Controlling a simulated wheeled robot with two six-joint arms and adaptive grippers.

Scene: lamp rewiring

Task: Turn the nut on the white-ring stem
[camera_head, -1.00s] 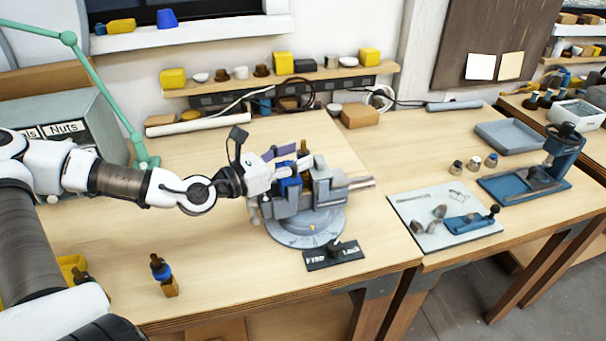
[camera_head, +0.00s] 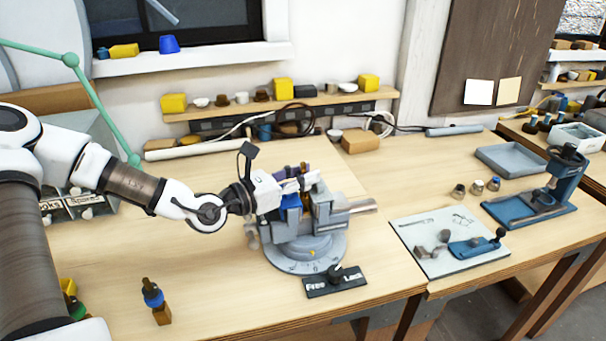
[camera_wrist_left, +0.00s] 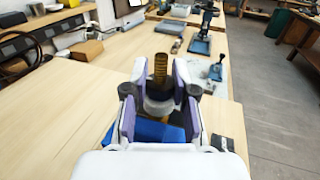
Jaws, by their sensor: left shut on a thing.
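A brass threaded stem (camera_wrist_left: 160,68) stands upright in the grey vise (camera_head: 322,208) on its round turntable. A dark nut (camera_wrist_left: 160,90) sits around the stem, with a pale ring (camera_wrist_left: 157,106) just below it. My left gripper (camera_head: 302,182) reaches in level from the left over the vise. In the left wrist view its purple-lined fingers (camera_wrist_left: 160,82) stand on both sides of the stem, shut on the nut. In the head view the fingers hide most of the stem and ring. My right gripper is not in view.
A blue-ringed stem (camera_head: 153,295) stands in a wooden block at the front left. A Free/Lock switch (camera_head: 335,282) lies before the turntable. A grey mat (camera_head: 408,213) with metal parts and a blue press (camera_head: 560,180) are at right. The left bench front is mostly clear.

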